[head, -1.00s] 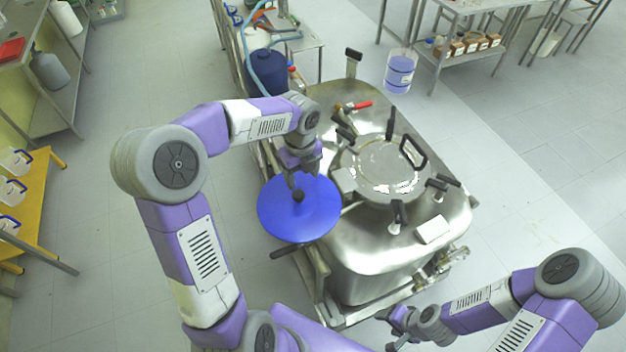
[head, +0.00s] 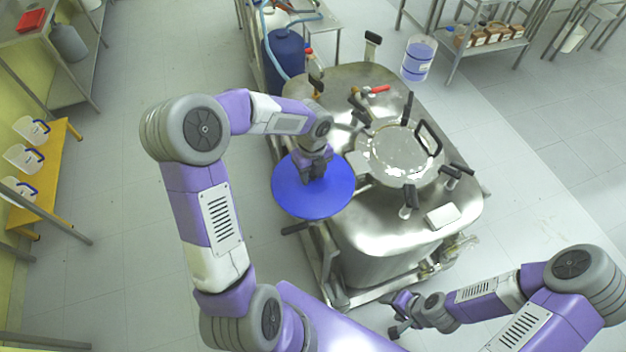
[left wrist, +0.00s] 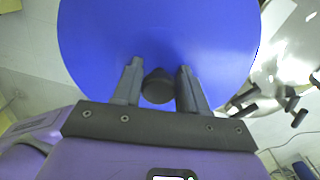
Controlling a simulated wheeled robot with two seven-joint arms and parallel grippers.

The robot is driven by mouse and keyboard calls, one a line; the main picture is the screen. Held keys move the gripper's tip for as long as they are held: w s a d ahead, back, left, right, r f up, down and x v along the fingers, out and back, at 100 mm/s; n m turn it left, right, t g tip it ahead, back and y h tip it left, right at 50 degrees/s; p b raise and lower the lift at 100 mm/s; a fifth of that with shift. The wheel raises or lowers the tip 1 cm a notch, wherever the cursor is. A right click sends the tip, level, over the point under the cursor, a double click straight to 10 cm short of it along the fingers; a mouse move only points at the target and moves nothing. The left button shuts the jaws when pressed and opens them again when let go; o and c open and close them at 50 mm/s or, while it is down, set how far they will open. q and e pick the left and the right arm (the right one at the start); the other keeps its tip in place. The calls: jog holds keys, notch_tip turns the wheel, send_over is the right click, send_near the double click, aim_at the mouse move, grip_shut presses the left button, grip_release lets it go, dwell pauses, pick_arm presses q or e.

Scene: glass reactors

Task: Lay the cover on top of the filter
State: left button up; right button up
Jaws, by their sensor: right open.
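The cover is a round blue disc (head: 295,198) with a dark knob (left wrist: 158,86) in its middle. The disc is about level and overlaps the left edge of a large steel vessel (head: 375,240) in the head view. What lies under the disc is hidden, and I cannot tell whether it touches anything; no other part is clearly the filter. My right gripper (head: 398,322) is open and empty at the bottom, right of the middle.
The vessel's top has a round lid (head: 395,150), several dark clamp handles and a red-handled valve (head: 378,89). A blue drum (head: 285,58) stands behind it. A clear bucket (head: 418,58) of bluish liquid is at the back right.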

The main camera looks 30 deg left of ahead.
pick_arm(q)
grip_shut()
jog(key=shift+r, duration=0.15)
